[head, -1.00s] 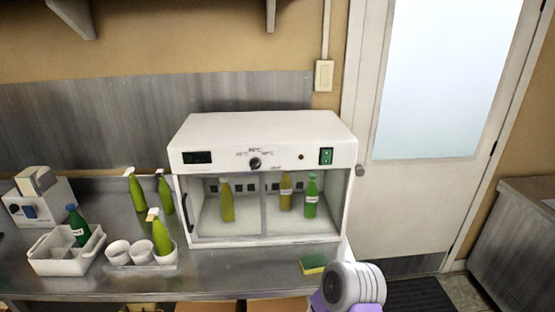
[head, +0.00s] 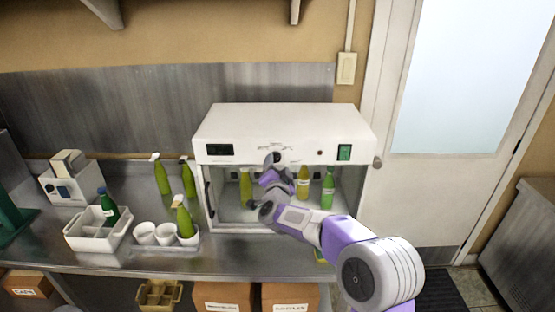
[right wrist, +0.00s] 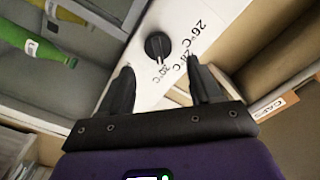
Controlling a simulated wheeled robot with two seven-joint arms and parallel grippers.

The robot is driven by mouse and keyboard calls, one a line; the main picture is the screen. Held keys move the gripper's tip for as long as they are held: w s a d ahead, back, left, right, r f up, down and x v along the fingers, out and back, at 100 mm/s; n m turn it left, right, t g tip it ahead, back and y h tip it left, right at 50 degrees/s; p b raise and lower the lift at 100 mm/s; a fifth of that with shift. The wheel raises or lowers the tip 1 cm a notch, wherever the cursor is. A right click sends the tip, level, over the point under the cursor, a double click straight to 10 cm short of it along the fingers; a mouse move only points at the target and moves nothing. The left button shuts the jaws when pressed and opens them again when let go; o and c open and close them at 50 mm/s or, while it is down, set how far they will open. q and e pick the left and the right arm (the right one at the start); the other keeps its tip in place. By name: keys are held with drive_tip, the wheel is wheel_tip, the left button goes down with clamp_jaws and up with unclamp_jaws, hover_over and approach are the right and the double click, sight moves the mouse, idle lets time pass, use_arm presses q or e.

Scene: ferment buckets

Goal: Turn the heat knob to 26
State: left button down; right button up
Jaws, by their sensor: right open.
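The heat knob (right wrist: 157,46) is round and black, on the white front panel of the incubator (right wrist: 136,62). Temperature labels are printed around it; 26°C is readable in the right wrist view, but I cannot tell where the pointer sits. In the head view the knob (head: 277,157) is partly covered by my right gripper (head: 271,160). In the right wrist view that gripper (right wrist: 159,68) is open and empty, its two fingers pointing at the panel with the knob between and beyond their tips. It looks close to the knob but apart from it. My left gripper is not in view.
Bottles stand behind the incubator's glass front, below the knob. A green switch (head: 344,152) and a dark display (head: 219,150) flank the panel. Spray-topped bottles (head: 162,178), white cups (head: 144,234) and a white caddy (head: 88,237) stand on the steel counter to the left.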

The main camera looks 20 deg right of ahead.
sight(278, 159)
drive_tip(key=shift+p+x, duration=0.35)
drive_tip(key=shift+x, duration=1.85)
drive_tip(key=shift+c, duration=0.5)
drive_tip(key=c, duration=0.9)
